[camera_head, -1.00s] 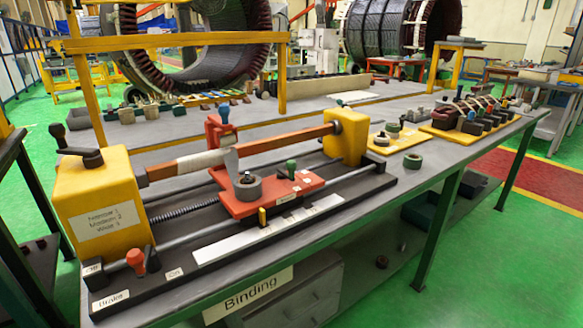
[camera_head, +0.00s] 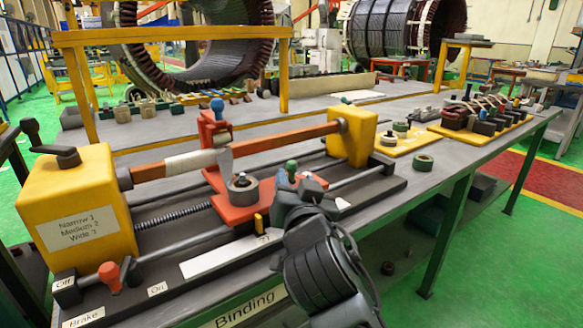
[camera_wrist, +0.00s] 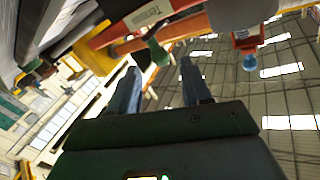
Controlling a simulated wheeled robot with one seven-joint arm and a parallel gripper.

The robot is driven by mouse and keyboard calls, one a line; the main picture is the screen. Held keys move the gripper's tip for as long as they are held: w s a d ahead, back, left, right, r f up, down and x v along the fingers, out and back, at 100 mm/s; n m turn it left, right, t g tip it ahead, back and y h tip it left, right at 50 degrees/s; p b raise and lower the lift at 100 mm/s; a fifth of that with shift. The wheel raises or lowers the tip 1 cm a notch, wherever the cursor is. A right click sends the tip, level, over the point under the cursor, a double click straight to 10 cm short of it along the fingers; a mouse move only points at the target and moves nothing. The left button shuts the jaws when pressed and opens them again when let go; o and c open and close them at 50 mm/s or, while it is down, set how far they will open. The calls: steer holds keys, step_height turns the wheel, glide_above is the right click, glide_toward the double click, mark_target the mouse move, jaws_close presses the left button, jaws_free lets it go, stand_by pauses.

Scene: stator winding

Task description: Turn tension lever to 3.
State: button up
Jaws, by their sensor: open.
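A red carriage (camera_head: 232,208) sits on the winding machine's rails. A small green-knobbed lever (camera_head: 291,165) rises from its right side, and its green knob also shows in the wrist view (camera_wrist: 158,52). The small tags near it are too small to read, so its setting cannot be told. My gripper (camera_head: 296,183) is at the carriage's right front, covering part of it. In the wrist view my gripper (camera_wrist: 160,65) has its two blue-grey fingers apart and empty, with the green knob in line with the gap near the tips. I cannot tell whether they touch it.
A blue-knobbed post (camera_head: 217,104) stands at the carriage's back. An orange bar (camera_head: 280,137) runs above the carriage between yellow housings (camera_head: 75,205) (camera_head: 352,135). A red-handled brake lever (camera_head: 110,273) is at front left.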

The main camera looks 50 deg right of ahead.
mark_target(292, 171)
steer(key=x, duration=0.6)
steer(key=shift+w+d+p, duration=0.2)
steer(key=shift+p, duration=0.2)
steer(key=shift+c, duration=0.3)
jaws_close()
